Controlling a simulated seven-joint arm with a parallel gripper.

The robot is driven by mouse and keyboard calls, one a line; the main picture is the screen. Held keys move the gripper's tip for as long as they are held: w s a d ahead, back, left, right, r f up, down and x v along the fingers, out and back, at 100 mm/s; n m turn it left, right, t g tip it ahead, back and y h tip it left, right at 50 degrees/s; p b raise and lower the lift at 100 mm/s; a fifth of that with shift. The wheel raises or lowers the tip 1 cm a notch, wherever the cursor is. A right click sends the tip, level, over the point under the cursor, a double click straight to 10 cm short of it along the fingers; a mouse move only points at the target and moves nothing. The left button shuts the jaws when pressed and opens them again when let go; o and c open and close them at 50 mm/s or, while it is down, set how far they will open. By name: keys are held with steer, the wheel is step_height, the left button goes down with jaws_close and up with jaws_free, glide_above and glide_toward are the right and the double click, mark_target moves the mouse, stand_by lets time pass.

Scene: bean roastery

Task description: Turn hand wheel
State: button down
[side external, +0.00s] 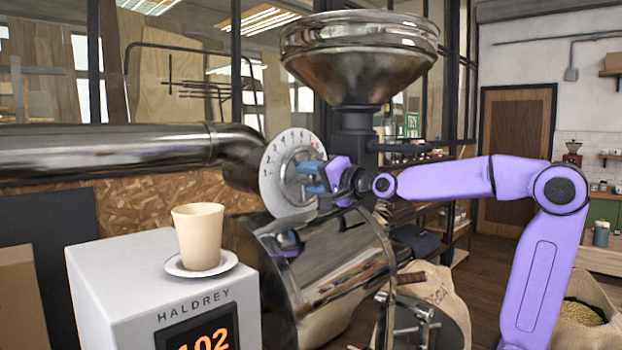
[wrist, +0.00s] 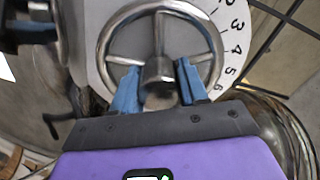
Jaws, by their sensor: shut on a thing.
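The hand wheel (side external: 297,180) is a metal ring with spokes and a central hub, set in front of a white numbered dial (side external: 272,178). In the wrist view the wheel (wrist: 159,36) fills the upper middle, and the dial's numbers (wrist: 234,40) run along its right side. My gripper (side external: 316,178) reaches the wheel from the right in the side view. In the wrist view my gripper (wrist: 157,82) has its blue fingers on either side of the hub, shut on the wheel's middle. The lower rim is partly hidden by the fingers and gripper body.
A shiny steel pipe (side external: 110,150) and drum (side external: 330,275) lie around the dial, with a metal hopper (side external: 360,65) above. A beige cup (side external: 198,235) stands on a saucer (side external: 200,268) on the white box (side external: 120,270) with a display. Sacks stand at lower right.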

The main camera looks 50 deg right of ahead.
steer(key=shift+d+r, duration=0.35)
steer(key=c, duration=0.6)
jaws_free()
steer(key=shift+a+f, duration=0.15)
steer(key=shift+s, duration=0.1)
steer(key=s, duration=1.7)
steer(key=shift+s+f, duration=0.1)
steer(key=shift+s, duration=0.05)
